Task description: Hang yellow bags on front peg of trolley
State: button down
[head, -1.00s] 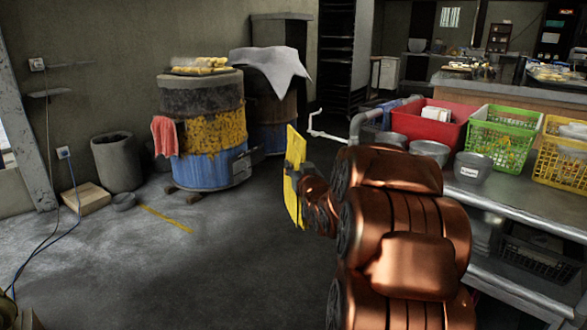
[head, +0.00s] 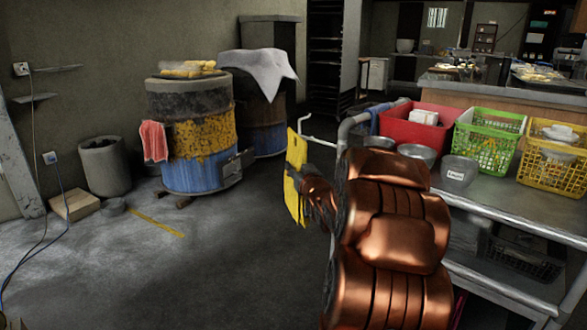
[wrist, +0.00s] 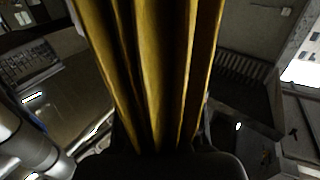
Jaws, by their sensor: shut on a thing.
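The yellow bags (head: 296,177) hang as a flat, upright bundle at the end of my arm in the head view. In the wrist view the yellow bags (wrist: 155,65) fill the middle as long folds running away from the fingers. My gripper (wrist: 160,160) is shut on them. The trolley (head: 507,215) stands to the right of my arm, with a metal frame and shelves. A thin white bent rod (head: 318,139) shows just behind the bags, near the trolley's front corner. I cannot tell the gap between bags and rod. My arm hides part of the trolley's front.
On the trolley are a red crate (head: 422,128), a green basket (head: 488,138), a yellow basket (head: 553,158) and metal pots (head: 458,173). A blue barrel oven (head: 196,160) and a grey bin (head: 104,164) stand left. The floor (head: 190,265) between is clear.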

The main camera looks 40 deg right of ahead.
jog(key=shift+w+d+f+p, duration=0.1)
jog(key=shift+d+f+p, duration=0.15)
jog(key=shift+d, duration=0.4)
jog(key=shift+d+f+p, duration=0.1)
jog(key=shift+d+p, duration=0.25)
jog(key=shift+d, duration=0.25)
jog(key=shift+w+d+f+p, duration=0.1)
jog(key=shift+d+f+p, duration=0.15)
jog(key=shift+d, duration=0.4)
jog(key=c, duration=0.7)
grip_release()
jog(key=shift+s, duration=0.1)
jog(key=v, duration=1.2)
